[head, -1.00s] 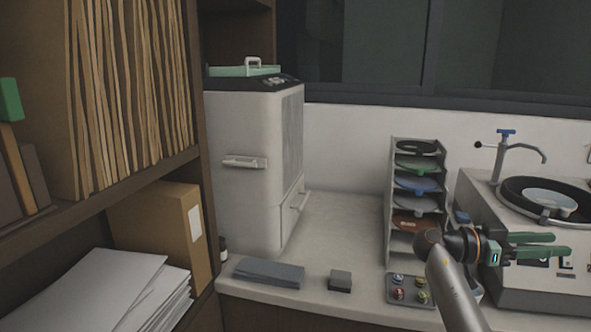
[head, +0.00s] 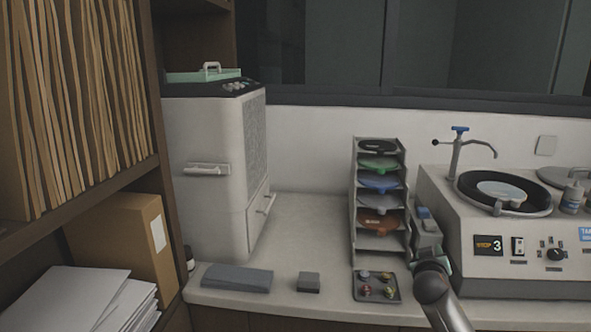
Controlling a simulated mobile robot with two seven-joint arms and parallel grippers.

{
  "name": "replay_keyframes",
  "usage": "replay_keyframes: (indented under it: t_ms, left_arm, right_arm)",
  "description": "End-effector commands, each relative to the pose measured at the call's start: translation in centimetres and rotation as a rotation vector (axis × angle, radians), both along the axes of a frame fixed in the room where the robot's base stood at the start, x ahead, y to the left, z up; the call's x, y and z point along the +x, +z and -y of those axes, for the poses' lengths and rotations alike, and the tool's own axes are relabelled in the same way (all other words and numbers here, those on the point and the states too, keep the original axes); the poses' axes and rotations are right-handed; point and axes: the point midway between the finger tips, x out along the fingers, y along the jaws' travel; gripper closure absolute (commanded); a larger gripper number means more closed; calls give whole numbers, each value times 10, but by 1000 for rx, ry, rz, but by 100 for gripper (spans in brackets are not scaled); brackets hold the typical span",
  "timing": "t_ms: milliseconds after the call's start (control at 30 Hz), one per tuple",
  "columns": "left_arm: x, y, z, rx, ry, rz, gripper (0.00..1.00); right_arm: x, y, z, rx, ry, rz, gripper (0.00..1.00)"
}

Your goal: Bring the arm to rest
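My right arm rises from the bottom edge, right of centre. Its wrist stands in front of the counter between the small parts tray (head: 376,298) and the grinder-polisher (head: 490,262). My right gripper (head: 444,264) is almost wholly hidden behind the wrist. Only a small greenish bit shows, so I cannot tell whether it is open or holds anything. My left gripper is not in view.
A rack (head: 354,215) of coloured discs stands behind the tray. A tall white machine (head: 215,150) is at left. The counter (head: 305,225) is clear between machine and rack.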

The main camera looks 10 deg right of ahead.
Motion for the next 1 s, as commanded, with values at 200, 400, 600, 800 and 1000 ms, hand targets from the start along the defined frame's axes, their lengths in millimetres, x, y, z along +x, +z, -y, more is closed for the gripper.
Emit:
replay_keyframes:
  t_ms: [200,400,600,800,1000]
  left_arm:
    - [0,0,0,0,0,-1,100]
    - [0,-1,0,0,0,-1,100]
    - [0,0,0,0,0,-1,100]
    - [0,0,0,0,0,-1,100]
    - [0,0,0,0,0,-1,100]
  right_arm:
    - [34,19,-64,50,331,125,56]
    - [31,13,-103,80,483,209,56]
    - [-15,-69,-139,136,525,100,56]
    - [-93,-159,-182,228,568,-33,56]
    - [-198,-233,-227,346,592,-177,56]
